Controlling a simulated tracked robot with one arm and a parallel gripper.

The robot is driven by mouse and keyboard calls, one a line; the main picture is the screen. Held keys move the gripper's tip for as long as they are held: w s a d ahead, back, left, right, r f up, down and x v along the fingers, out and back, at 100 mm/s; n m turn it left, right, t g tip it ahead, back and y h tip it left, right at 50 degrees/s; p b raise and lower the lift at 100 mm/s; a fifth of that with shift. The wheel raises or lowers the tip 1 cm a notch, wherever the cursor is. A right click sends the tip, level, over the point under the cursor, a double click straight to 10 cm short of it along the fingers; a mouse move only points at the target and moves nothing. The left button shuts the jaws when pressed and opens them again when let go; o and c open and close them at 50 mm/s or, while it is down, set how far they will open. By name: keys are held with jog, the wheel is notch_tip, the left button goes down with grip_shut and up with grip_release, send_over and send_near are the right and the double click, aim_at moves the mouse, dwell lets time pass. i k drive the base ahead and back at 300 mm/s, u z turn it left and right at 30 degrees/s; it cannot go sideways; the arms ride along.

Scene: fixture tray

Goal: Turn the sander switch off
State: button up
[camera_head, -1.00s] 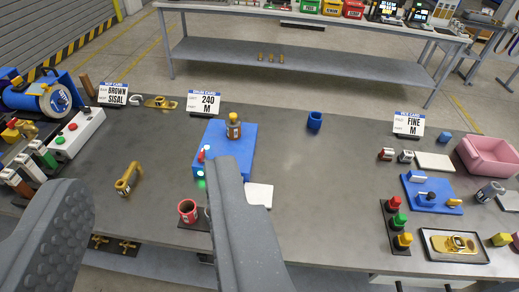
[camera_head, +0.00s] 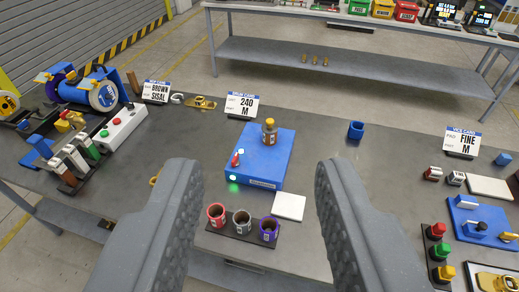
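A blue box (camera_head: 269,160) sits on the grey bench beyond my fingers. A small red switch lever (camera_head: 236,160) stands at its left side, near a white spot of light. A green light (camera_head: 233,181) glows at its front left corner. A brown bottle-like part with a yellow top (camera_head: 270,133) stands on the box. I take this box for the sander, but cannot read its label. My gripper (camera_head: 258,168) is open and empty, its two grey fingers on either side of the box in the picture. They hide part of the bench.
Red, grey and purple cups (camera_head: 241,222) stand in a row in front of the box, with a white pad (camera_head: 289,206) beside them. A "240 M" card (camera_head: 241,106) stands behind. A blue machine (camera_head: 96,90) is at left, red, green and yellow buttons (camera_head: 439,252) at right.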

aim_at(235, 162)
jog(key=i, duration=0.9)
jog(key=z, duration=0.05)
